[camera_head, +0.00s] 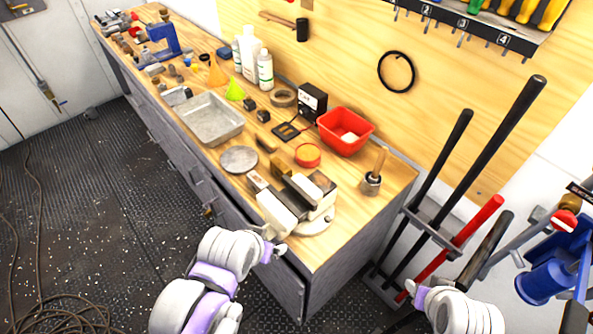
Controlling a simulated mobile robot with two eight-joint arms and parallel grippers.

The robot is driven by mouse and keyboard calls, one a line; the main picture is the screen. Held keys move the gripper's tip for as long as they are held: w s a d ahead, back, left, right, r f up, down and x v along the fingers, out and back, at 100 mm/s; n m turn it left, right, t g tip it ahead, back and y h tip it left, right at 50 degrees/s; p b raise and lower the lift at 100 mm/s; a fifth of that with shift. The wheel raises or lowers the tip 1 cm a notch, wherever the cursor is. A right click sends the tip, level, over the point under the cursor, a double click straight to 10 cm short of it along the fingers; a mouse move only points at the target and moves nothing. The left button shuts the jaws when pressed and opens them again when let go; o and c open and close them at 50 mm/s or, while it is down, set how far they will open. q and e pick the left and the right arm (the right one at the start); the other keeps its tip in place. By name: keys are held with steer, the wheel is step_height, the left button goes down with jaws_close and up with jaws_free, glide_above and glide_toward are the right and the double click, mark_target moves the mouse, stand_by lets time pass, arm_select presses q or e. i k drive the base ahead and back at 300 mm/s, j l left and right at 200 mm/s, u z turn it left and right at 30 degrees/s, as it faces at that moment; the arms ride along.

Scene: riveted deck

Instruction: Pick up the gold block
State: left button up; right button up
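A small gold-brown block (281,170) sits on the wooden workbench top (352,228), behind a group of grey, white and dark blocks. Its lower part is partly hidden by them. My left gripper (274,246) is at the bench's front edge, nearer the camera than the block and apart from it. Its fingers are small and unclear, and I see nothing held. My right gripper (411,290) is low at the right, off the bench, near the long-handled tools. Its fingers are also unclear.
A dark block (299,191) and a white block (276,214) stand between my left gripper and the gold block. Bare bench lies at right.

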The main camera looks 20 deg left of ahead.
mark_target(278, 168)
steer(key=j+u, duration=0.5)
steer(key=j+z, duration=0.15)
steer(key=z, duration=0.45)
steer(key=j+z, duration=0.35)
steer(key=j, duration=0.15)
steer(key=j+z, duration=0.35)
steer(key=j, duration=0.25)
steer(key=j+z, duration=0.15)
steer(key=j, duration=0.4)
steer(key=k+j+z, duration=0.15)
steer(key=j, duration=0.95)
steer(key=k+j+z, duration=0.1)
steer(key=j, duration=1)
steer(key=k+j, duration=0.1)
steer(key=j, duration=0.4)
steer(key=i+j, duration=0.25)
steer(key=j, duration=0.1)
